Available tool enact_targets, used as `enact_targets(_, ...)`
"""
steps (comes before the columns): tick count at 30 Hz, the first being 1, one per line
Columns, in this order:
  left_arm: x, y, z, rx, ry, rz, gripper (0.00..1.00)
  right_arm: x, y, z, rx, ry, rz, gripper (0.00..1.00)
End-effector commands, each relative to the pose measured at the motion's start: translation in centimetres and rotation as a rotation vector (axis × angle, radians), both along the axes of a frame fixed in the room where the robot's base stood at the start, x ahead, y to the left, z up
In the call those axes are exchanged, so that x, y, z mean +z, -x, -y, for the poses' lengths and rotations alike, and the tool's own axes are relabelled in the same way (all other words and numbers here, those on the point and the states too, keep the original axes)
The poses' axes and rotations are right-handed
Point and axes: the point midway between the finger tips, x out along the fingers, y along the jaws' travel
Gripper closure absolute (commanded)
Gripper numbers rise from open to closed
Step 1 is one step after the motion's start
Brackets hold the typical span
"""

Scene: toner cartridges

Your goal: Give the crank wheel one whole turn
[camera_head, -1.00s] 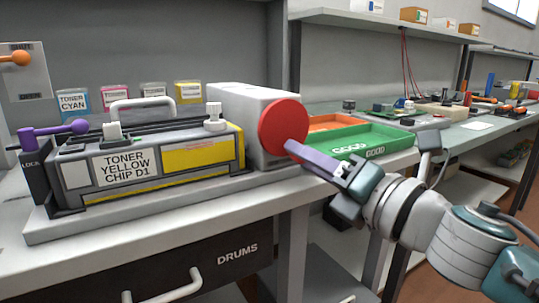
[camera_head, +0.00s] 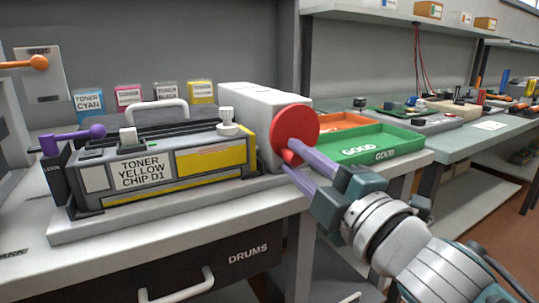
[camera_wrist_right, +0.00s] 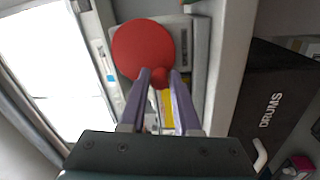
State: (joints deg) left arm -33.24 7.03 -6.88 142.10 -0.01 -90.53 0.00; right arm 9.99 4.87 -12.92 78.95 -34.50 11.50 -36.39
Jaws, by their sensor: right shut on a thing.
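The crank wheel (camera_head: 294,131) is a red disc on the end of a light grey box (camera_head: 262,110), right of the toner cartridge. Its short red handle (camera_head: 288,157) sticks out at the lower part of the disc. My right gripper (camera_head: 291,158) has its purple fingers on both sides of this handle and is shut on it. In the right wrist view the wheel (camera_wrist_right: 143,48) faces the camera, and the handle knob (camera_wrist_right: 160,78) lies between the two fingertips (camera_wrist_right: 159,80). My left gripper is not in view.
The toner cartridge (camera_head: 196,163) with a grey handle sits in a cradle left of the wheel. A purple lock lever (camera_head: 72,137) is at its left end. Green (camera_head: 385,138) and orange (camera_head: 345,121) trays stand behind my right gripper. A drawer marked DRUMS (camera_head: 222,268) is below.

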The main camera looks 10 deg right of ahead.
Motion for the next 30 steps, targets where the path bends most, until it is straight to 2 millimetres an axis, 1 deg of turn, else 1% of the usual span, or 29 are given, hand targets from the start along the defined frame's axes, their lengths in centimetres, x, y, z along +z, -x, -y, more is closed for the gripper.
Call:
enact_targets(1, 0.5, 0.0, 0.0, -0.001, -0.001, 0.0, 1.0, 0.3, 0.1, -0.2, -0.001, -0.043, -0.017, 1.0)
enact_targets(9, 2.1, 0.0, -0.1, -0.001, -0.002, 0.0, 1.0, 1.0, 0.2, -0.6, 0.0, -0.272, -0.1, 1.0)
enact_targets(15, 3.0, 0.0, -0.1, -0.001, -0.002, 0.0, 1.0, 1.5, 0.3, -0.9, 0.0, -0.408, -0.149, 1.0)
enact_targets(21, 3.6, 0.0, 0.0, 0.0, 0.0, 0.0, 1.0, 1.7, 0.3, -0.9, 0.0, -0.499, -0.183, 1.0)
enact_targets(30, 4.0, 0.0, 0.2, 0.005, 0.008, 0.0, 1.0, 1.8, 0.4, -1.0, 0.0, -0.558, -0.203, 1.0)
